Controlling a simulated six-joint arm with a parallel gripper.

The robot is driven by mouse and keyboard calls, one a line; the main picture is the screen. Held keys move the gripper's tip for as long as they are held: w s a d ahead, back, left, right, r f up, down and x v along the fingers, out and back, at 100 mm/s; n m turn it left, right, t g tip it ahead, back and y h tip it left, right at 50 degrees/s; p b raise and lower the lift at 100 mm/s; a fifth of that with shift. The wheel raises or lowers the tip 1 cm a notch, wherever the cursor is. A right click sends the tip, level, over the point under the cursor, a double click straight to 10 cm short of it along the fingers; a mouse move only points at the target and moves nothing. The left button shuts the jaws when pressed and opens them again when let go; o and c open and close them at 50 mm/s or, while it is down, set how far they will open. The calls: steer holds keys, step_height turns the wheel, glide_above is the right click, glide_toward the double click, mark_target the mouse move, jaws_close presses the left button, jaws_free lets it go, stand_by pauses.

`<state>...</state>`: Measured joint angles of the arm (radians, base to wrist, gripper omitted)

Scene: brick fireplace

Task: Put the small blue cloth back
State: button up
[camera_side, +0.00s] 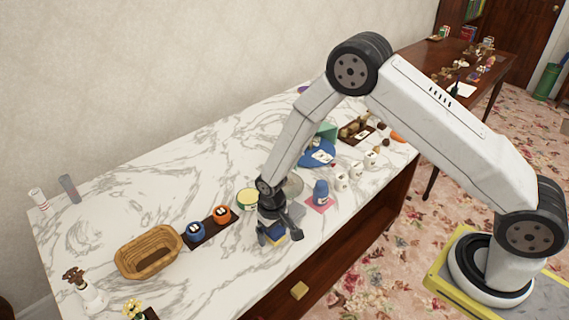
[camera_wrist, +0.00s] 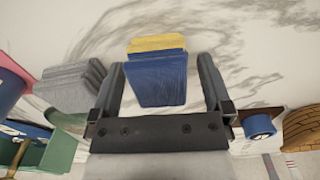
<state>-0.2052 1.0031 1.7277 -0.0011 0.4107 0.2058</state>
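A small folded blue cloth (camera_wrist: 158,82) lies between the two fingers of my gripper (camera_wrist: 160,64) in the wrist view. A yellow folded piece (camera_wrist: 157,43) shows at its far edge, seemingly under it. In the side view my gripper (camera_side: 273,235) is low over the front edge of the marble top (camera_side: 215,280), partly hiding the blue cloth (camera_side: 273,232) and the yellow piece. A grey folded cloth (camera_wrist: 70,87) lies just left of the fingers in the wrist view.
A dark tray with a blue pot (camera_side: 196,231) and an orange pot (camera_side: 222,214) stands left of my gripper, with a wicker basket (camera_side: 148,270) beyond. A blue bottle (camera_side: 320,192) on a pink square and several white cups (camera_side: 341,182) stand to the right.

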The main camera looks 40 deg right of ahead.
steer(key=shift+r, duration=0.15)
step_height(320, 180, up, 12)
stand_by(0.9)
stand_by(0.5)
steer(key=s+d+r+t, duration=0.1)
steer(key=s+d+r, duration=0.3)
steer(key=s, duration=0.3)
steer(key=s+d+r+t, duration=0.1)
steer(key=s+d+r, duration=0.3)
steer(key=s, duration=0.4)
steer(key=shift+s+d+r+t, duration=0.2)
steer(key=shift+s+d+t, duration=0.1)
steer(key=shift+d, duration=0.25)
